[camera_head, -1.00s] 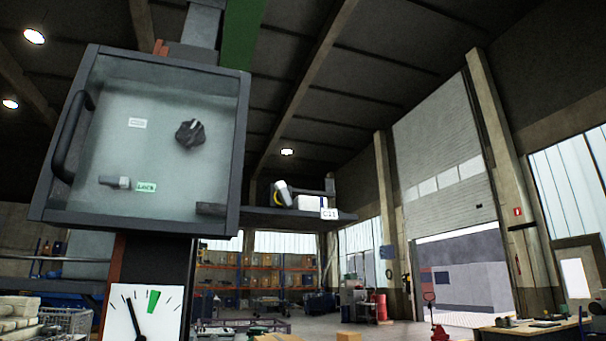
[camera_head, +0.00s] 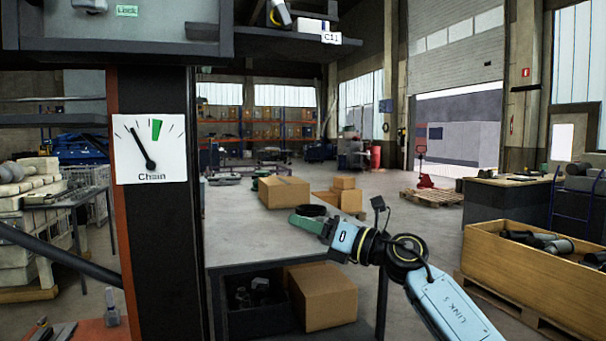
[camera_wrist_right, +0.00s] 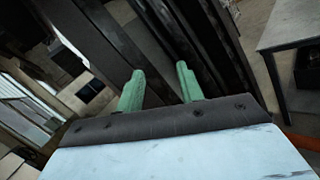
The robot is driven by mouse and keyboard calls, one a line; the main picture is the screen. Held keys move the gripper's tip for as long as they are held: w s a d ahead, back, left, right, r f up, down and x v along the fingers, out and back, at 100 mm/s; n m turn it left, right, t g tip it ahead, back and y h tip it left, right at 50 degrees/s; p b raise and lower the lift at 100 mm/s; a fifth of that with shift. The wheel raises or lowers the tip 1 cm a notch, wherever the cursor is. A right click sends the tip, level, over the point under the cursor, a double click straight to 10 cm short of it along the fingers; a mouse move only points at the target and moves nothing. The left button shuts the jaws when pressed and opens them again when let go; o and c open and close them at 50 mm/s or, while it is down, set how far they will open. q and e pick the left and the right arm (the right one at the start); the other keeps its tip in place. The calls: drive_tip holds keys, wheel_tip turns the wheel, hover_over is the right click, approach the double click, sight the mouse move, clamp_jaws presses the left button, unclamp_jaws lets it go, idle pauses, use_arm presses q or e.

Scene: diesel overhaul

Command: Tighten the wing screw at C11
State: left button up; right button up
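The C11 label (camera_head: 331,38) hangs on the front edge of a dark shelf (camera_head: 282,43) at the top of the head view. A rounded grey and yellow part (camera_head: 280,12) and a white block (camera_head: 308,24) sit on that shelf, cut off by the top edge. I cannot make out a wing screw. My right gripper (camera_head: 308,217) is well below the shelf, in front of the grey table. In the right wrist view its two green fingers (camera_wrist_right: 160,88) stand apart with nothing between them. My left gripper is not in view.
A dark post with a Chain gauge (camera_head: 150,148) stands left of the shelf. A grey table (camera_head: 240,235) with a cardboard box (camera_head: 284,192) is below. A wooden crate (camera_head: 520,262) stands at the right. The air between gripper and shelf looks free.

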drive_tip(key=s+a+r+n+h, duration=0.1)
drive_tip(key=s+r+n, duration=0.25)
drive_tip(key=r, duration=0.35)
drive_tip(key=s+a+r+n+g, duration=0.1)
drive_tip(key=s+r+n, duration=0.1)
drive_tip(key=r+n, duration=0.3)
drive_tip(key=s+a+r+n+h, duration=0.1)
drive_tip(key=s+r+n, duration=0.2)
drive_tip(key=r, duration=0.5)
drive_tip(key=n+t+h+p, duration=0.4)
drive_tip(key=n+h+p, duration=0.6)
drive_tip(key=n+p, duration=0.9)
approach(284, 11)
wheel_tip(284, 11, down, 3)
drive_tip(key=w+a+n+b, duration=0.1)
drive_tip(key=w+a, duration=0.1)
drive_tip(key=shift+w+a+f+n+t+h, duration=0.1)
drive_tip(key=shift+w+n+t+h, duration=0.1)
drive_tip(key=shift+w+n+h, duration=0.45)
drive_tip(key=shift+w+n+t+h, duration=0.2)
drive_tip(key=shift+n+h, duration=0.2)
drive_tip(key=shift+n, duration=0.6)
drive_tip(key=shift+w+a+f+n+t+h, duration=0.1)
drive_tip(key=shift+w+n+t+h, duration=0.1)
drive_tip(key=shift+w+n+h, duration=0.45)
drive_tip(key=shift+s, duration=0.3)
drive_tip(key=shift+w, duration=0.1)
